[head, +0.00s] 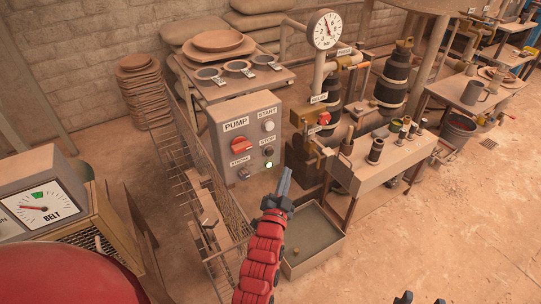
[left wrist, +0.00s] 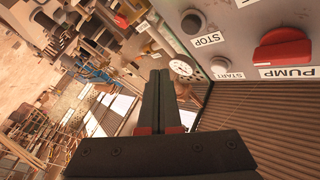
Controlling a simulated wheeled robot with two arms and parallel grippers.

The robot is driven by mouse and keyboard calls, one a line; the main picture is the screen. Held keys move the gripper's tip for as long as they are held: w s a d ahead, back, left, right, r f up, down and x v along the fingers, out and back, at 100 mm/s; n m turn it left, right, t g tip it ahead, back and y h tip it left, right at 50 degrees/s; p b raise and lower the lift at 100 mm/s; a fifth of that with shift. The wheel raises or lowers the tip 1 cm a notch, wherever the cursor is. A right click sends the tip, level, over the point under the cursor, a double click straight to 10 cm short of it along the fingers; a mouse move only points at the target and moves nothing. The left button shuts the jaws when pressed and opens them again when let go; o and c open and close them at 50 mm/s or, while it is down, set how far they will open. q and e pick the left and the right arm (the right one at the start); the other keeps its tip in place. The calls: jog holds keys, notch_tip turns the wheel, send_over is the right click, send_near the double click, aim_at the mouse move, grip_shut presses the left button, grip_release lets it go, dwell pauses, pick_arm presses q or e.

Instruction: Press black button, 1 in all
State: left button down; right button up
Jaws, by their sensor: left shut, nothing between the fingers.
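The grey pump box (head: 222,116) carries the black button (head: 268,152) under the STOP label, with a small green light just below it. In the left wrist view the panel appears upside down, and the dark button (left wrist: 191,21) shows beside the STOP label. My left gripper (head: 286,170) is shut and empty, its fingertips to the right of and a little below the button in the head view, not over it. The shut fingers also show in the left wrist view (left wrist: 159,75). What seems to be my right gripper (head: 405,298) is mostly cut off at the bottom edge.
A white START button (head: 268,126), a red PUMP knob (head: 238,146) and a STROKE switch (head: 243,173) share the panel. A wire rack (head: 200,190) stands left of the box. A shallow basin (head: 318,262) is below my left gripper. Press valves and pipes stand to the right.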

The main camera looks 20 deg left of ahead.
aim_at(274, 152)
pick_arm(q)
jog(key=w+a+b, duration=0.1)
jog(key=w+a, duration=0.2)
jog(key=a, duration=0.1)
jog(key=shift+w+a+b, duration=0.35)
jog(key=shift+w+a, duration=0.05)
jog(key=shift+f, duration=0.1)
dwell(1.8)
jog(key=shift+w+a, duration=0.25)
jog(key=shift+a, duration=0.1)
jog(key=shift+w+a, duration=0.3)
jog(key=shift+a, duration=0.05)
dwell(0.7)
jog(key=shift+s+d, duration=0.1)
dwell(0.3)
jog(key=shift+s+d+b, duration=0.3)
jog(key=shift+s+d, duration=0.2)
jog(key=shift+d, duration=0.1)
